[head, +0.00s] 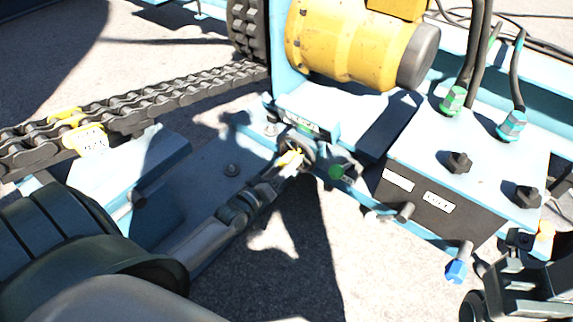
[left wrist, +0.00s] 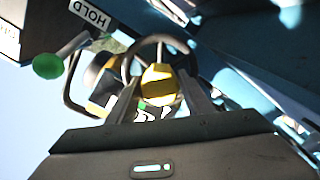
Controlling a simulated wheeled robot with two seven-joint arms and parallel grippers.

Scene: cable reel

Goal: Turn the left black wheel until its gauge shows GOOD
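The left black wheel (head: 309,150) is a small dark ring below a small panel with a green-and-white marking, probably its gauge (head: 303,122); I cannot read it. In the left wrist view the wheel (left wrist: 128,62) stands just beyond my fingers, with a yellow piece (left wrist: 158,85) at its middle. My left gripper (head: 290,160) is at the wheel. Its fingers (left wrist: 160,92) are apart, one on each side of the yellow piece; whether they press on it is unclear. My right gripper (head: 520,285) is partly in view at the lower right, fingertips unclear.
A green knob (head: 336,172) on a lever sticks out beside the wheel, near a HOLD label (left wrist: 90,14). A yellow motor (head: 345,45) sits above. A heavy chain (head: 170,97) runs left. A box with black knobs (head: 459,162) and a blue-tipped lever (head: 456,270) stand right.

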